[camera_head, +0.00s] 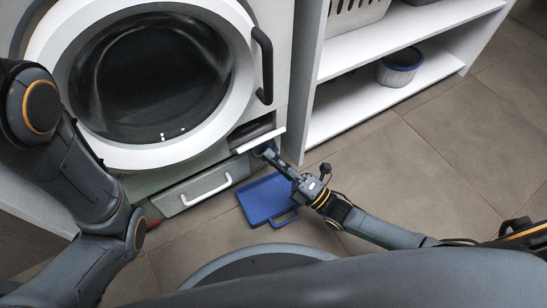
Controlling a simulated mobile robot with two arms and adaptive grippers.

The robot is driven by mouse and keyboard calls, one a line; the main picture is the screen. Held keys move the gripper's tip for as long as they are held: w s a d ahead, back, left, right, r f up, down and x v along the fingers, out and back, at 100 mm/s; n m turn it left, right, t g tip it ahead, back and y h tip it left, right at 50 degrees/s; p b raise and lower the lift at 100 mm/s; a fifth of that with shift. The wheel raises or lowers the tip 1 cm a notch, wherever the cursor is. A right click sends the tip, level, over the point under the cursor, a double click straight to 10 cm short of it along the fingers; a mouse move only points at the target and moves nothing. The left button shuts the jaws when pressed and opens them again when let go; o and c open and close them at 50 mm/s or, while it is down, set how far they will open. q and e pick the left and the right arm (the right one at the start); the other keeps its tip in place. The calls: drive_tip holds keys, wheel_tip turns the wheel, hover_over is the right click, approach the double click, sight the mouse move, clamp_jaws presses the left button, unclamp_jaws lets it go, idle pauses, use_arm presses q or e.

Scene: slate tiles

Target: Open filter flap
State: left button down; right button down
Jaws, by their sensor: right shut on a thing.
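The filter flap (260,140) is a white-edged panel low on the right of the washing machine's front (150,155). It is tilted outward, with a dark recess (250,128) showing behind its top edge. My right gripper (265,151) reaches in from the right and is shut on the flap's outer edge; its fingertips are small and partly hidden there. My left arm comes in at the left, but its gripper is not in view.
A grey panel or tray with a white handle (207,190) is below the round door. A blue handled tray (266,199) lies on the tiles under my right gripper. White shelves (390,98) stand at right, holding a blue-rimmed basket (400,68). The tiled floor at right is clear.

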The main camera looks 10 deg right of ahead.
drive_tip(key=c, duration=1.4)
unclamp_jaws()
drive_tip(key=shift+c, duration=0.2)
drive_tip(key=v, duration=1.2)
